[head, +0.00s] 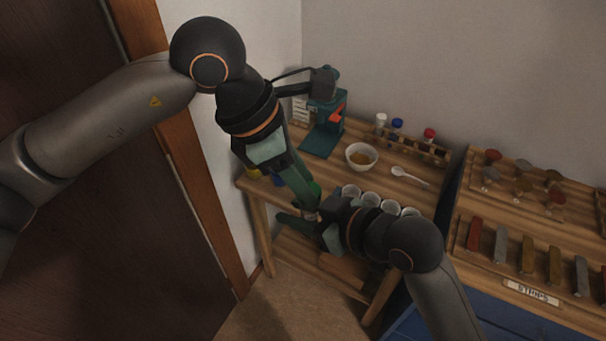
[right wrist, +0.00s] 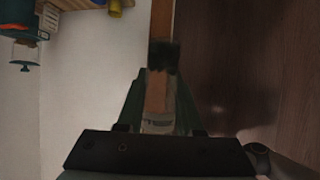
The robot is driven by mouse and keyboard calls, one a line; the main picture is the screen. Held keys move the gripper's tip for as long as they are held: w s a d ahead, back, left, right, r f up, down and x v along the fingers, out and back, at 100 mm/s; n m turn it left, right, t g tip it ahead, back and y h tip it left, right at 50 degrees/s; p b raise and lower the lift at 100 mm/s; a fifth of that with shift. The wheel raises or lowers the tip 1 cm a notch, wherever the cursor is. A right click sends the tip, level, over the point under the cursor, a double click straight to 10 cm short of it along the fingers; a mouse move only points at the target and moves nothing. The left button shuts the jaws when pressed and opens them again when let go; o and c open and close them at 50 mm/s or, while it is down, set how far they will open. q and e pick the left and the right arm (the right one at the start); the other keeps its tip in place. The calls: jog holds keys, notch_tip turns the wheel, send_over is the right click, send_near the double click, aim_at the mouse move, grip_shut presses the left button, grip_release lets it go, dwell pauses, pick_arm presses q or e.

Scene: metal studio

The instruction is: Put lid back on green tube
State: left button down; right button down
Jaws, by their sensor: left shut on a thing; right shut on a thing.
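In the head view my left gripper (head: 306,196) reaches down from the upper left to the table's front left edge. Its tips are close to my right gripper (head: 318,214), which comes from the lower right. Both are shut, and what the left one holds is hidden in this view. In the right wrist view a clear tube (right wrist: 158,126) lies between the green fingers of my right gripper (right wrist: 158,86). A dark green part (right wrist: 163,57) shows at its far end; I cannot tell whether it is the lid, contents or a left finger.
On the wooden table stand a teal device (head: 323,130), a bowl (head: 361,157), a white spoon (head: 409,177), and a rack (head: 434,154) with white-, blue- and red-capped tubes. Several pale round cups (head: 371,199) sit close to my right gripper. A second bench with coloured strips (head: 527,255) is at right.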

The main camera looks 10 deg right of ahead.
aim_at(306, 213)
pick_arm(q)
jog(key=shift+s+a+f, duration=0.1)
jog(key=shift+s+f, duration=0.05)
jog(key=shift+f, duration=1.6)
dwell(0.4)
jog(key=shift+s+r+n+t, duration=0.3)
jog(key=shift+r+t, duration=0.25)
jog(key=shift+t, duration=0.45)
jog(key=shift+w+r, duration=0.1)
jog(key=shift+r, duration=0.2)
jog(key=shift+w+f, duration=0.15)
jog(key=shift+f, duration=0.9)
dwell(0.8)
jog(key=shift+r, duration=0.1)
jog(key=shift+r+g, duration=0.2)
jog(key=shift+g, duration=0.1)
